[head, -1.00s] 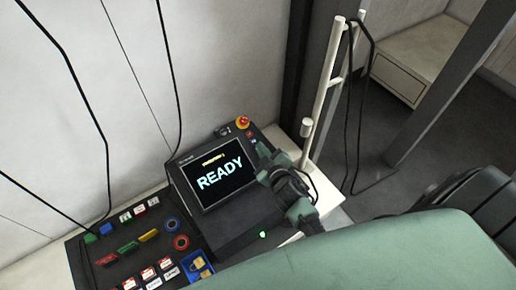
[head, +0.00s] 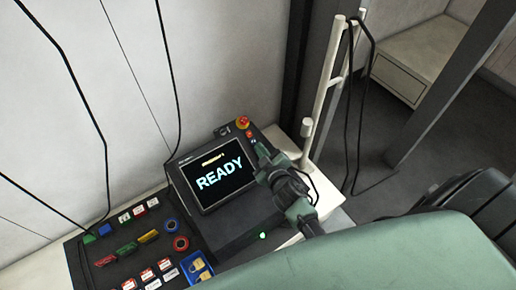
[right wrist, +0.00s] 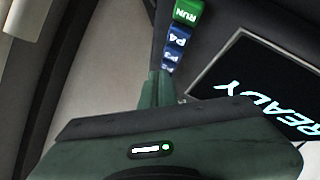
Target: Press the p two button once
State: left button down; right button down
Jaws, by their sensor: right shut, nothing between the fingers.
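The control panel (head: 238,220) has a screen (head: 222,183) reading READY. In the right wrist view, a green RUN button (right wrist: 188,11) tops a column of blue buttons. Below it are P4 (right wrist: 178,38) and a blue button that seems to read P3 (right wrist: 172,55). A small part of another blue button shows below, its label unreadable; the P2 button is not clearly made out, and the fingers hide the column's lower end. My right gripper (head: 259,148) is shut and empty, its tips over this column at the panel's right edge. Contact cannot be told. My left gripper is not in view.
A white pipe post (head: 323,100) with a black cable stands just right of my gripper.

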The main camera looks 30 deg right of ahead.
jog(key=shift+d+f+b, duration=0.1)
jog(key=shift+f+b, duration=0.2)
jog(key=shift+f, duration=0.15)
jog(key=shift+s+a+r+p, duration=0.1)
jog(key=shift+s+r+p, duration=0.05)
jog(key=shift+r+p, duration=0.3)
jog(key=shift+s+a+r+p, duration=0.1)
jog(key=shift+r+p, duration=0.25)
jog(key=shift+p, duration=0.1)
jog(key=shift+r, duration=0.2)
jog(key=r+p, duration=0.1)
jog(key=s+r+p, duration=0.1)
jog(key=r+p, duration=0.1)
jog(key=s+r+p, duration=0.1)
jog(key=p, duration=0.1)
jog(key=shift+s+d+r, duration=0.15)
jog(key=shift+r, duration=0.05)
dwell(0.6)
